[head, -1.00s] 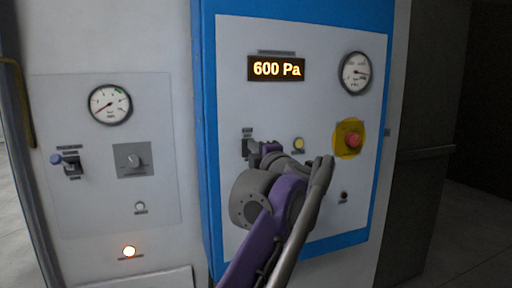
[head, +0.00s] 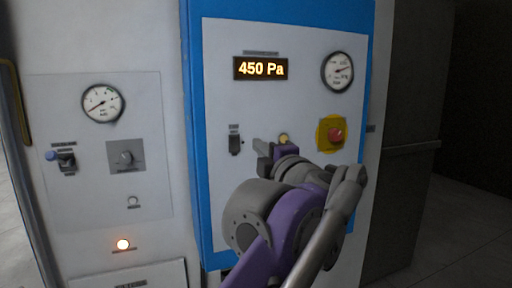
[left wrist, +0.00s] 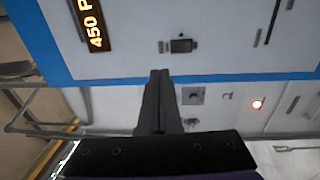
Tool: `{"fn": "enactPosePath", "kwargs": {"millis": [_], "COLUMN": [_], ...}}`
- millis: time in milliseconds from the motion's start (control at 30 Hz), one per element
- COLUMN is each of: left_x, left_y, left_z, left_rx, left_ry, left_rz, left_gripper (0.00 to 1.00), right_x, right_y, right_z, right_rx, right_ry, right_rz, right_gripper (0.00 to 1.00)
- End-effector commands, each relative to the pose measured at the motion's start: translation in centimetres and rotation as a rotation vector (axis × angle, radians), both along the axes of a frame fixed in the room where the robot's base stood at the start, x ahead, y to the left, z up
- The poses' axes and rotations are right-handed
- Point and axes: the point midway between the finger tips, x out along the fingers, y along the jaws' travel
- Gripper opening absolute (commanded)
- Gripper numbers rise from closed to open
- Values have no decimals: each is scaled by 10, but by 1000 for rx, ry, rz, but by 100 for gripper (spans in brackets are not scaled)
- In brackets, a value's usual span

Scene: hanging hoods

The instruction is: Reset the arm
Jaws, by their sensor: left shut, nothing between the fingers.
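My left gripper (head: 262,150) is in front of the blue-framed panel (head: 188,130), just right of a small dark switch (head: 234,142). Its fingers are shut and empty, with a visible gap to the switch in the picture. In the left wrist view the shut fingers (left wrist: 160,78) point toward the panel, and the switch (left wrist: 182,45) lies just beyond their tips. The orange display (head: 261,68) reads 450 Pa. My purple and grey left arm covers the lower part of the panel. My right gripper is not in view.
A red emergency button on a yellow plate (head: 335,134) and a round gauge (head: 338,71) are on the right of the panel. A grey panel at left carries a gauge (head: 102,103), a lever (head: 62,158), a knob (head: 126,157) and a lit lamp (head: 123,244).

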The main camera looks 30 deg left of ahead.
Motion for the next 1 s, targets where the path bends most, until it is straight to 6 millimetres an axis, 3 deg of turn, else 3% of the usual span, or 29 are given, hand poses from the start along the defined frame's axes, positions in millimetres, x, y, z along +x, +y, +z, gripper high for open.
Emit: {"fn": "enactPosePath", "kwargs": {"millis": [500, 667, 767, 867, 1000], "left_x": [1, 18, 31, 34, 10], "left_y": [-1, -20, -50, -88, -130], "left_z": [0, -7, -27, -70, -161], "left_rx": [6, 111, 254, 426, 655], "left_ry": [1, 34, 102, 220, 452], "left_rz": [-10, -165, -360, -576, -847], "left_gripper": [0, 0, 0, 0, 0], "right_x": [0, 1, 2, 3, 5], "right_y": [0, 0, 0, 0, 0], "right_z": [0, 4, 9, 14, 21], "right_rx": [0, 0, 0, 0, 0], "right_ry": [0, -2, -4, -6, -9], "right_rz": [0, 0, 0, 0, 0], "right_gripper": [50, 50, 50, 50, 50]}}
